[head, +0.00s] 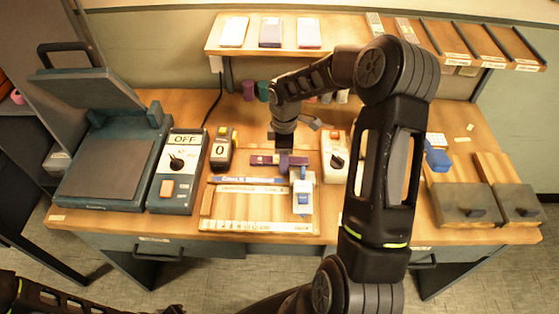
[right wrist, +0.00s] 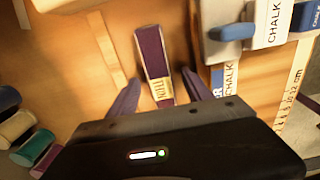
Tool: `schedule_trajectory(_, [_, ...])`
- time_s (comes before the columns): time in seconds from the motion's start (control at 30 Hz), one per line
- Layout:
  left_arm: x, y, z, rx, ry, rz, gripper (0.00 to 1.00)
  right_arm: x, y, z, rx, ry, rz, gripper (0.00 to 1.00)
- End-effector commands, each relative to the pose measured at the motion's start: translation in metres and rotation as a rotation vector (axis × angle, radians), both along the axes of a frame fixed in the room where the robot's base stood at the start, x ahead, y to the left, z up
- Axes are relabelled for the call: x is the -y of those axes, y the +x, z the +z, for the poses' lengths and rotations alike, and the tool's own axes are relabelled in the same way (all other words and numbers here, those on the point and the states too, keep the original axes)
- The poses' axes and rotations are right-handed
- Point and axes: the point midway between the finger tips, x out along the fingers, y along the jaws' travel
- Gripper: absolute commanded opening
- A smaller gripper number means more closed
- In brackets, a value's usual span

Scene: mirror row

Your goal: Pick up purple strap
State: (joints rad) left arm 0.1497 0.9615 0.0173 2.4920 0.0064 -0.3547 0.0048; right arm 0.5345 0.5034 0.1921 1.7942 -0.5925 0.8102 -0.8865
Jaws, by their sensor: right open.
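The purple strap (head: 262,160) lies flat on the wooden board in the middle of the bench. In the right wrist view the strap (right wrist: 153,52) points away from me, with a pale label near its close end. My right gripper (head: 285,158) hangs over the strap from above. In the right wrist view its two purple fingers are open, one on each side of the strap's near end, with gaps between. The arm hides part of the bench to the right of the strap. Part of my left arm shows at the lower left, but its gripper is outside the frame.
A blue-and-white block labelled CHALK (head: 303,196) stands close by on the board. Labelled strips (head: 250,190) lie in front of the strap. A box with an OFF sign (head: 178,170), a counter showing 0 (head: 221,153) and a dial box (head: 336,155) stand around. Coloured cylinders (head: 263,91) stand behind.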

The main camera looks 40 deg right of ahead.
Motion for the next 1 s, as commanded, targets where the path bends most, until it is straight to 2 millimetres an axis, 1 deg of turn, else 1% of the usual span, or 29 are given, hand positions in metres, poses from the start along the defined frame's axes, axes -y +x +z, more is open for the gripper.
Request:
schedule_trajectory(0.1, [0.0001, 0.0000, 0.0000, 0.000, 0.000, 0.000, 0.00, 0.0000, 0.0000, 0.0002, 0.000, 0.000, 0.000, 0.58])
schedule_trajectory(0.8, [0.0000, 0.0001, 0.0001, 0.000, 0.000, 0.000, 0.00, 0.0000, 0.0000, 0.0002, 0.000, 0.000, 0.000, 0.01])
schedule_trajectory(1.0, [0.0000, 0.0001, 0.0001, 0.000, 0.000, 0.000, 0.00, -0.0001, 0.0001, 0.0003, 0.000, 0.000, 0.000, 0.00])
